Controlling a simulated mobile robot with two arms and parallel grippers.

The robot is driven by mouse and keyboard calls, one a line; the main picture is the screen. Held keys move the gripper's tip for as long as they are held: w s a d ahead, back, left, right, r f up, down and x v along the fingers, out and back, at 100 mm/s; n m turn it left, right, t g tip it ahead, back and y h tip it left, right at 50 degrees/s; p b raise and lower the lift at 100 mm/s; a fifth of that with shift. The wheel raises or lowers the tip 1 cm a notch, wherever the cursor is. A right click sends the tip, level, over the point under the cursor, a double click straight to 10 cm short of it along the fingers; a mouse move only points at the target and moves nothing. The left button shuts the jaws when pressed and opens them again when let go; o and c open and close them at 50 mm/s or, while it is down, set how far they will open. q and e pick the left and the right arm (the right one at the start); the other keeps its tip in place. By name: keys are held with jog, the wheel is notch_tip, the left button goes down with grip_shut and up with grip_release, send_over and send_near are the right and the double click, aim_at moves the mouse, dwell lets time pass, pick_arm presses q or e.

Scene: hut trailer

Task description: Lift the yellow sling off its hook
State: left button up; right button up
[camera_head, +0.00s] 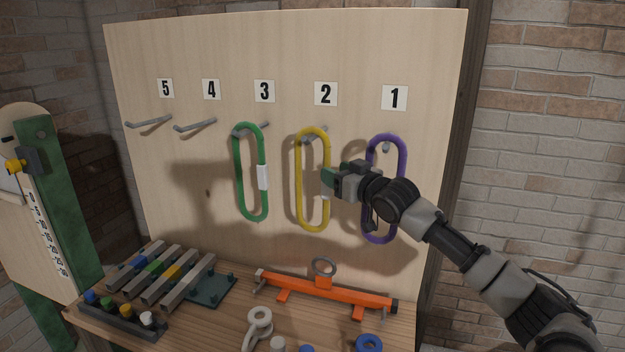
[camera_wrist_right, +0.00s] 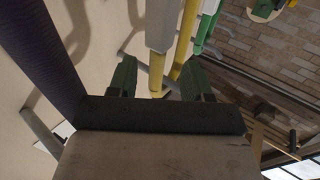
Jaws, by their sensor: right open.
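The yellow sling (camera_head: 299,190) is a long loop hanging on a hook under number 2 on the wooden board. My right gripper (camera_head: 329,178) is at the right strand of the yellow sling, partly covering it and its white label. In the right wrist view, the open green-tipped fingers (camera_wrist_right: 160,80) have the yellow strand (camera_wrist_right: 156,75) in line with the gap between them. The white label (camera_wrist_right: 160,25) shows beyond. I cannot tell whether the fingers touch the sling. My left gripper is not in view.
A green sling (camera_head: 239,180) hangs left under number 3. A purple sling (camera_head: 402,155) hangs right under number 1, partly behind my right arm. Hooks 4 (camera_head: 195,125) and 5 (camera_head: 148,122) are empty. An orange bar (camera_head: 340,292) and other hardware lie on the bench below.

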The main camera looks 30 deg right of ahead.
jog(key=w, duration=0.1)
jog(key=w+p, duration=0.1)
jog(key=w, duration=0.1)
jog(key=w+p, duration=0.1)
jog(key=shift+w+a+f, duration=0.3)
jog(key=shift+w, duration=0.05)
jog(key=shift+s, duration=0.15)
jog(key=shift+c, duration=0.8)
grip_shut()
jog(key=shift+r, duration=0.1)
